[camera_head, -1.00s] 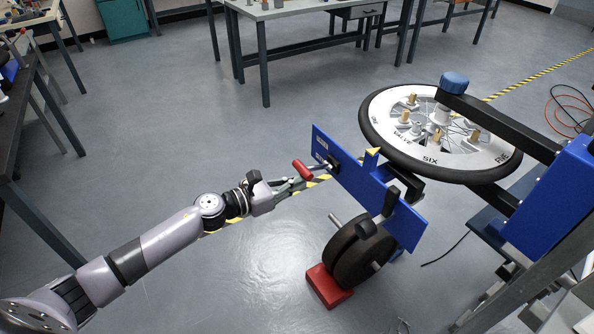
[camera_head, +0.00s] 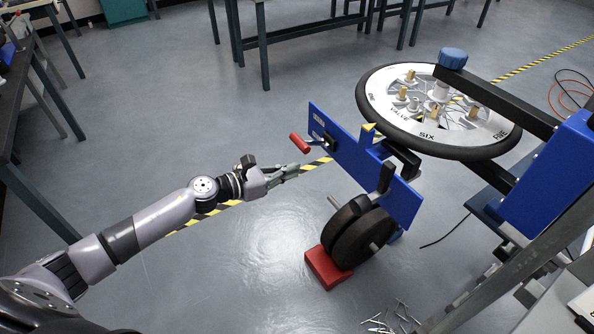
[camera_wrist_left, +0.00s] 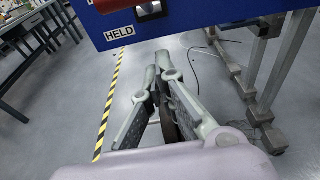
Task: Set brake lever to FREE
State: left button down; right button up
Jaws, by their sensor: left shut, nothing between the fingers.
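The brake lever has a red handle (camera_head: 299,143), which sticks out leftward from the upper left end of the blue panel (camera_head: 350,160) in the head view. In the left wrist view, a white HELD label (camera_wrist_left: 123,34) is on the lower edge of the panel. A bit of the red handle (camera_wrist_left: 103,5) shows at the top edge there. I cannot tell which setting the lever stands at. My left gripper (camera_head: 296,170) is shut and empty, below the handle and apart from it. Its fingers (camera_wrist_left: 160,65) are together in the wrist view. My right gripper is not in view.
A spoked wheel with a black tyre (camera_head: 375,120) lies flat on the stand to the right. Dark discs (camera_head: 352,240) and a red block (camera_head: 322,268) are below the panel. Loose metal pieces (camera_head: 390,322) are at the bottom. Floor left of the panel is clear.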

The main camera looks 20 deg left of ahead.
pick_arm(q)
jog(key=b+v, duration=0.1)
jog(key=v, duration=0.7)
jog(key=shift+b, duration=0.4)
jog(key=shift+a+r, duration=0.1)
